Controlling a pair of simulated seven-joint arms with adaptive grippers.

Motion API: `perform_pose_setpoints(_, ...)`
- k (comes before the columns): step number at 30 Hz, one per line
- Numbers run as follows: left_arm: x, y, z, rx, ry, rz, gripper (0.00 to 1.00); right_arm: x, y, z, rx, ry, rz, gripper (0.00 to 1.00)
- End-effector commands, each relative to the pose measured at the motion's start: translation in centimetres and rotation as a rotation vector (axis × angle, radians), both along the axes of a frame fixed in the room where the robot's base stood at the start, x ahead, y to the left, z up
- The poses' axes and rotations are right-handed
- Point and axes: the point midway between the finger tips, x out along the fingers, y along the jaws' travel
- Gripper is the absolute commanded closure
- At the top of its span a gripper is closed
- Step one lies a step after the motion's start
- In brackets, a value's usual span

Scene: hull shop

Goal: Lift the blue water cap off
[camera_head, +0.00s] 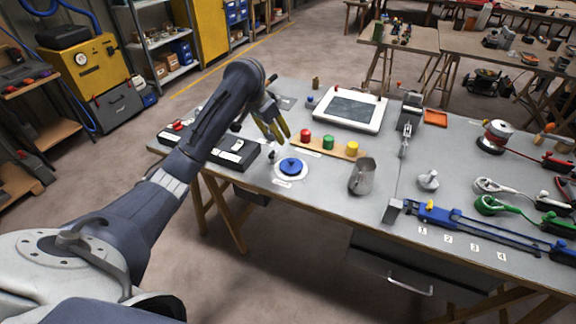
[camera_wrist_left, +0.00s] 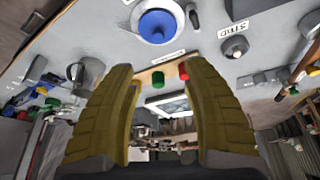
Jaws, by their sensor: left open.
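The blue water cap (camera_head: 291,167) sits on a round white base on the grey table, near its front left. It also shows at the top of the left wrist view (camera_wrist_left: 158,26), with its white ring around it. My left gripper (camera_head: 279,138) is above the table, just behind and left of the cap and apart from it. Its two yellow fingers (camera_wrist_left: 160,105) are spread with nothing between them. My right gripper is not in either view.
A wooden strip (camera_head: 315,148) with red, green and yellow caps lies behind the blue cap. A metal jug (camera_head: 362,177) stands to its right. A black case (camera_head: 232,153) lies to its left. A white-framed panel (camera_head: 350,108) lies farther back. A blue clamp (camera_head: 440,212) lies at right.

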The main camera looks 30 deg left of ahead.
Motion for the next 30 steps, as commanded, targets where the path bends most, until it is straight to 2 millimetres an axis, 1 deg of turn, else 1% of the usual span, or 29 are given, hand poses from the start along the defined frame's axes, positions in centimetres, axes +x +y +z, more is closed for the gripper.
perform_pose_setpoints(2,0.2,-0.4,-0.1,0.006,0.001,-0.010,0.51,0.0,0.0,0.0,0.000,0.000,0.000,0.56)
perform_pose_setpoints(5,0.4,-0.7,-0.8,0.005,0.002,-0.013,0.51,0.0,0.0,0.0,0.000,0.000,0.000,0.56)
perform_pose_setpoints(14,1.7,-1.1,-4.3,0.003,0.005,-0.010,0.51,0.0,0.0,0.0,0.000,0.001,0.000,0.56)
perform_pose_setpoints(24,3.6,-1.7,-9.1,0.005,0.005,-0.010,0.51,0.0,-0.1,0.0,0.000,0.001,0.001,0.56)
perform_pose_setpoints(30,4.3,-1.8,-10.7,0.007,0.003,-0.009,0.51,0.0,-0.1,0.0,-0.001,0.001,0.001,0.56)
